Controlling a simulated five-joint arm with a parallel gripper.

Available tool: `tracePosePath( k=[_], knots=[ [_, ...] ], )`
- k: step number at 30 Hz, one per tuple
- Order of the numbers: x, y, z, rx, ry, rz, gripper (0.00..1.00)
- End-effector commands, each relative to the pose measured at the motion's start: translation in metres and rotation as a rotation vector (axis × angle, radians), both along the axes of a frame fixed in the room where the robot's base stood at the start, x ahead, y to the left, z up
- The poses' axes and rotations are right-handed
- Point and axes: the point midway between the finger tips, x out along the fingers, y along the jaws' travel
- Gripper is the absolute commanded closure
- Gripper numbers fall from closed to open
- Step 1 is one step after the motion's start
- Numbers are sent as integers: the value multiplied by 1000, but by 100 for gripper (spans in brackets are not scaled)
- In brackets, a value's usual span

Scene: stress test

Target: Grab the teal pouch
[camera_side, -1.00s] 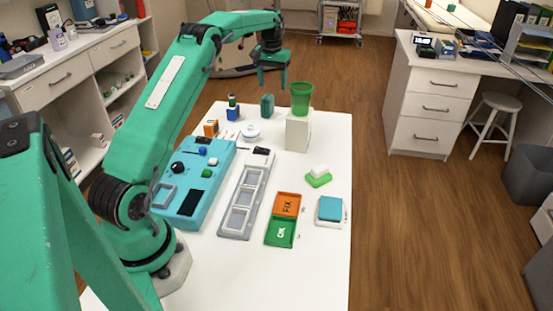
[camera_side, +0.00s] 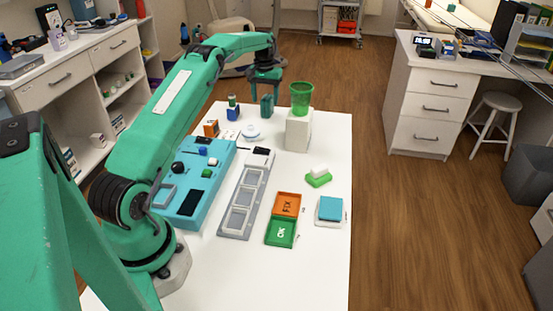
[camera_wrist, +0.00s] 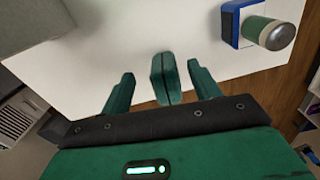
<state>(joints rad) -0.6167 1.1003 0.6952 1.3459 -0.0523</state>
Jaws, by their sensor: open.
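The teal pouch (camera_side: 267,107) stands upright near the far edge of the white table. In the wrist view the pouch (camera_wrist: 165,78) shows between my two fingers, with a gap on each side. My gripper (camera_side: 265,90) is open and points down just above the pouch in the side view. In the wrist view the open fingers (camera_wrist: 161,72) flank it, one left and one right. I cannot tell exactly how far down the fingers reach beside it.
A blue holder (camera_wrist: 236,25) with a small green bottle (camera_wrist: 266,32) stands to one side. On the other side a white block (camera_side: 297,132) carries a green mesh cup (camera_side: 301,98). A white round thing (camera_side: 251,131) lies nearer. The table's far edge is close.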

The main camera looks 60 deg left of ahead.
Motion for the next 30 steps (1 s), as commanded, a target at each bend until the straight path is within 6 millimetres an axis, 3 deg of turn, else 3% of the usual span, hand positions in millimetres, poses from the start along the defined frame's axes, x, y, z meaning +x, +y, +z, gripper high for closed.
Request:
tracePosePath(
  k=[8,21,30],
  knots=[
    [-1,0,-7,-1,2,0,38],
    [-3,3,-50,-1,1,0,38],
    [-3,3,-52,0,0,0,38]
  ],
)
